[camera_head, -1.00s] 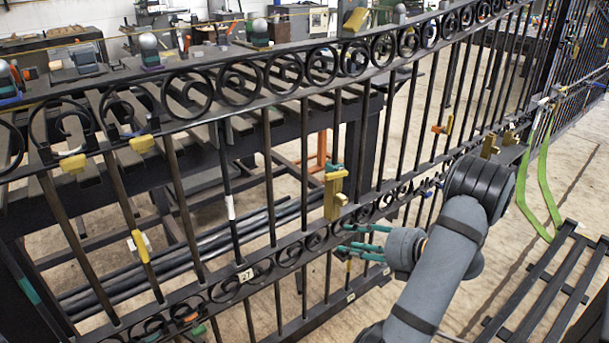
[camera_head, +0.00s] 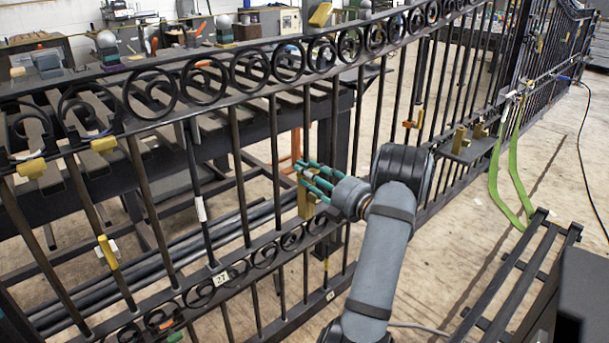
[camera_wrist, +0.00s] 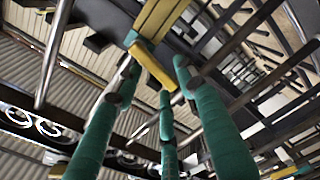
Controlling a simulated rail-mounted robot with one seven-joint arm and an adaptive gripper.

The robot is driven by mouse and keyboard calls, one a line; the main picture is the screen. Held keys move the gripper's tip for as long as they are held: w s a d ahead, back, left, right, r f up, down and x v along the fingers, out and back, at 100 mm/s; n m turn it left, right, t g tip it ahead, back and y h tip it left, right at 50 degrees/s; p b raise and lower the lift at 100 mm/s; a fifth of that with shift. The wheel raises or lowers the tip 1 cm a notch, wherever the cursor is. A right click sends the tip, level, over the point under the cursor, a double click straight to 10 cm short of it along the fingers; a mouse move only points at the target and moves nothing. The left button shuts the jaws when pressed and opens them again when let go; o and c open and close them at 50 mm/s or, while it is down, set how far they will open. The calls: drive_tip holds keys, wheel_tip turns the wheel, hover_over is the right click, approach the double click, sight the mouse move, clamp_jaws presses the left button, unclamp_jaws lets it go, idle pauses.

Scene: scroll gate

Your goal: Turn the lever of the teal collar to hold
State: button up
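A tall yellow clamp block (camera_head: 305,203) stands on a bar of the black gate. In the wrist view, the yellow block (camera_wrist: 158,18) is at the top, with a small band of teal collar (camera_wrist: 130,38) at its edge. A yellow lever (camera_wrist: 152,66) sticks out below it. My gripper (camera_head: 308,178) has teal fingers, which cover the upper part of the block in the head view. In the wrist view the fingers of my gripper (camera_wrist: 155,75) are spread, with the lever's end between their tips. I cannot tell whether any finger touches it.
The black gate (camera_head: 219,250) with scrolls and bars runs across the view. Other yellow clamps (camera_head: 107,252) sit on its bars. A bench with slats stands behind it. Green straps (camera_head: 495,175) and a dark slatted rack (camera_head: 510,275) are at the right, on open floor.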

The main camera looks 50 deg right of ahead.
drive_tip(key=shift+w+d, duration=0.2)
drive_tip(key=shift+w, duration=0.8)
drive_tip(key=shift+c, duration=1.3)
clamp_jaws()
